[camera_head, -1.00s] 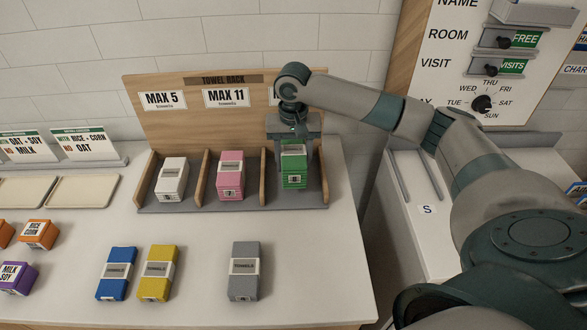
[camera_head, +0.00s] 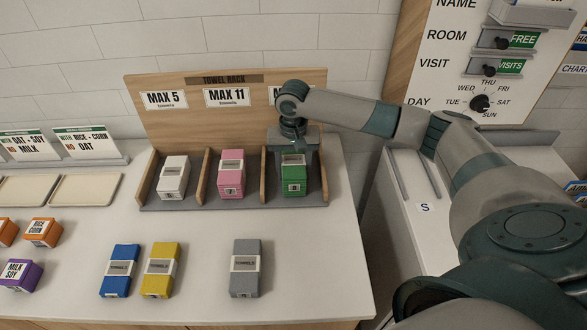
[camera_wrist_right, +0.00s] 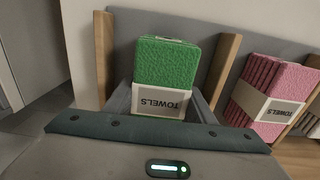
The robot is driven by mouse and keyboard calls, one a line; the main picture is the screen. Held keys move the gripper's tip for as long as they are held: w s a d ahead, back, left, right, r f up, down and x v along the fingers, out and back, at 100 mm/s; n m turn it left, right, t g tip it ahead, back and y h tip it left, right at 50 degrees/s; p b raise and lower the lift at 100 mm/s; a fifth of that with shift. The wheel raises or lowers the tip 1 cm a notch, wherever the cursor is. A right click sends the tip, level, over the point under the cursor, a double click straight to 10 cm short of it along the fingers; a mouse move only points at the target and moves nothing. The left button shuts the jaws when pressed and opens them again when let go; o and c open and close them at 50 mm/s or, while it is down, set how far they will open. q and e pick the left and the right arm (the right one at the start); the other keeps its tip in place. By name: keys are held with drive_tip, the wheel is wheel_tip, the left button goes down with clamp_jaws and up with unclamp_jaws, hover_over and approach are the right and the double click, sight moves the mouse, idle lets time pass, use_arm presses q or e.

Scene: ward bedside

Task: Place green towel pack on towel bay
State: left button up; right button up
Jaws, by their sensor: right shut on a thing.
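The green towel pack (camera_head: 293,186) is in the right-hand bay of the wooden towel rack (camera_head: 225,111), between two dividers. Its white band reading TOWELS shows in the right wrist view, where the pack (camera_wrist_right: 165,75) sits between the wooden dividers. My right gripper (camera_head: 293,164) comes down from above and is shut on the green pack. Whether the pack's underside touches the rack's grey floor is hidden. The left gripper is in neither current view.
A pink pack (camera_head: 231,173) fills the middle bay and a white pack (camera_head: 173,176) the left bay. Blue (camera_head: 119,271), yellow (camera_head: 160,270) and grey (camera_head: 245,268) packs lie on the table in front. Shallow trays (camera_head: 85,189) are at the left.

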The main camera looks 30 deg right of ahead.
drive_tip(key=o, duration=1.2)
drive_tip(key=shift+f, duration=0.1)
drive_tip(key=shift+o, duration=0.2)
drive_tip(key=shift+r, duration=0.4)
wheel_tip(320, 180, up, 10)
drive_tip(key=b, duration=0.3)
drive_tip(key=shift+r, duration=0.75)
